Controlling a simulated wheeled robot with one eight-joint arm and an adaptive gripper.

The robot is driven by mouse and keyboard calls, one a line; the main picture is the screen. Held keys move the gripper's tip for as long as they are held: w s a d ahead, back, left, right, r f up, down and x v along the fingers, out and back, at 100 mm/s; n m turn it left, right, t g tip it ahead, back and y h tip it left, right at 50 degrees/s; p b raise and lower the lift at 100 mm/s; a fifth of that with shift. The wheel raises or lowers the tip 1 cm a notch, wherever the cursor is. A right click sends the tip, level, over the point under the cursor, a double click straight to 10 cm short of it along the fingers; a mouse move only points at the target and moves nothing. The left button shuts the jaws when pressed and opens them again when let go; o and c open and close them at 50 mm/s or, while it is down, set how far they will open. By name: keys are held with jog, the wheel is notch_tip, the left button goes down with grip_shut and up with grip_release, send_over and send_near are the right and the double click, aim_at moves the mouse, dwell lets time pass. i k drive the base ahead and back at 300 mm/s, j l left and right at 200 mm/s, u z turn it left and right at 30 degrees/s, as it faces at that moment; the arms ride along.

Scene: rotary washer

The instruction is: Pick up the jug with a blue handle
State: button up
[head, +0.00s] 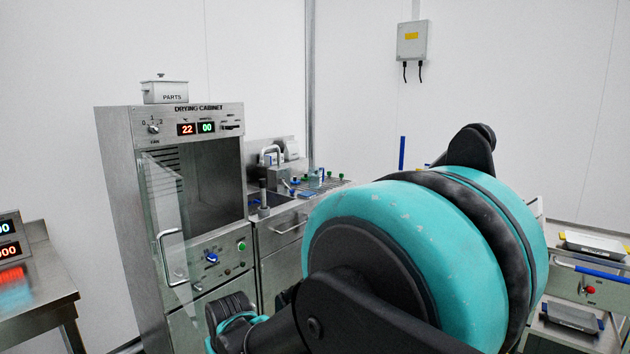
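I cannot make out a jug with a blue handle for certain. A thin upright blue bar (402,152) shows behind my arm, but what it belongs to is hidden. Small items with blue and green tops (312,180) stand on the steel counter beside the sink, too small to tell apart. My large teal and black arm joint fills the lower middle and right and hides much behind it. I cannot make out my gripper's fingers in this view.
A steel drying cabinet (120,190) with a glass door ajar stands left of centre, a parts box (165,92) on top. A steel table (40,290) is at the left edge. A trolley with a blue handle bar (600,274) is at the right. A grey box (412,41) hangs on the wall.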

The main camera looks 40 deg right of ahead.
aim_at(316, 175)
jog(key=i+l+z, duration=0.1)
jog(key=i+l, duration=0.2)
jog(key=l, duration=0.2)
jog(key=i+l, duration=0.3)
jog(key=l, duration=0.2)
jog(key=i+l+z, duration=0.15)
jog(key=i+l, duration=0.2)
jog(key=l, duration=0.1)
